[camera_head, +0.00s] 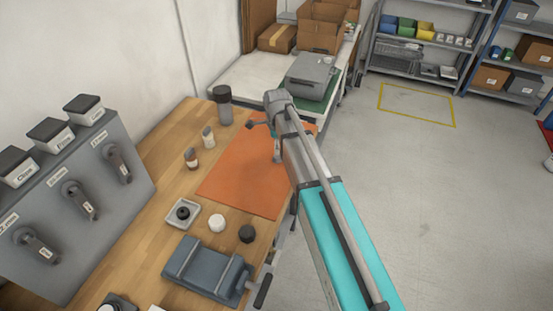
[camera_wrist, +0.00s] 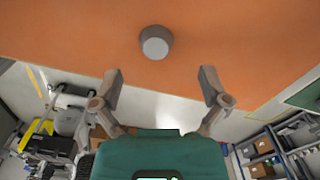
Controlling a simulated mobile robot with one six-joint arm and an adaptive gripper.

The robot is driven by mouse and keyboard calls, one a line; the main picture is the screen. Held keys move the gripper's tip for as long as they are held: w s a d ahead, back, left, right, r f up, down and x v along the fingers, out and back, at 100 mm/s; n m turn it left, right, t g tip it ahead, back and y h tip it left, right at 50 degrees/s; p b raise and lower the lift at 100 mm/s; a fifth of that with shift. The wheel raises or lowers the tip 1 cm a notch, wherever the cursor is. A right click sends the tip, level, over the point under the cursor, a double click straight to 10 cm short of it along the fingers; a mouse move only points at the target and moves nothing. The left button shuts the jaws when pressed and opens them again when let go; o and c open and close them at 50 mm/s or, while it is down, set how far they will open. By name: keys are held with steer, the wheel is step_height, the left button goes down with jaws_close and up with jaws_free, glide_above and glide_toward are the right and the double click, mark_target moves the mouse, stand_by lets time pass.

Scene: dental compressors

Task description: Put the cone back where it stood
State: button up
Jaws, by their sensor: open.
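My gripper (camera_head: 264,142) is over the far part of the orange mat (camera_head: 235,178) on the wooden bench. In the wrist view my gripper (camera_wrist: 164,76) is open, with nothing between its two fingers. A small grey round piece with a paler flat top (camera_wrist: 155,42) is on the orange mat, ahead of the fingertips and apart from them. It may be the cone, but its shape from this angle does not settle that. In the head view I cannot make this piece out; my arm covers part of the mat.
Two small bottles (camera_head: 208,137) and a dark jar (camera_head: 223,93) stand left of and behind the mat. A small tray (camera_head: 190,223), a white cap (camera_head: 217,223), a black cap (camera_head: 247,234) and a grey vise (camera_head: 207,271) are nearer. A lever panel (camera_head: 75,215) stands left.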

steer(key=shift+s+d+f+b, duration=0.1)
steer(key=shift+f+b, duration=1)
steer(key=shift+f, duration=0.1)
steer(key=shift+s+d+f+b, duration=0.1)
steer(key=shift+f+b, duration=1)
steer(key=shift+f, duration=0.1)
jaws_close()
steer(key=shift+r, duration=0.1)
step_height(320, 180, up, 3)
steer(key=p, duration=0.3)
steer(key=shift+f, duration=0.2)
steer(key=s+d+r+p, duration=0.3)
steer(key=s+r+p, duration=0.7)
steer(key=s, duration=0.3)
steer(key=shift+s+d, duration=0.2)
steer(key=shift+s, duration=0.1)
steer(key=shift+r, duration=0.1)
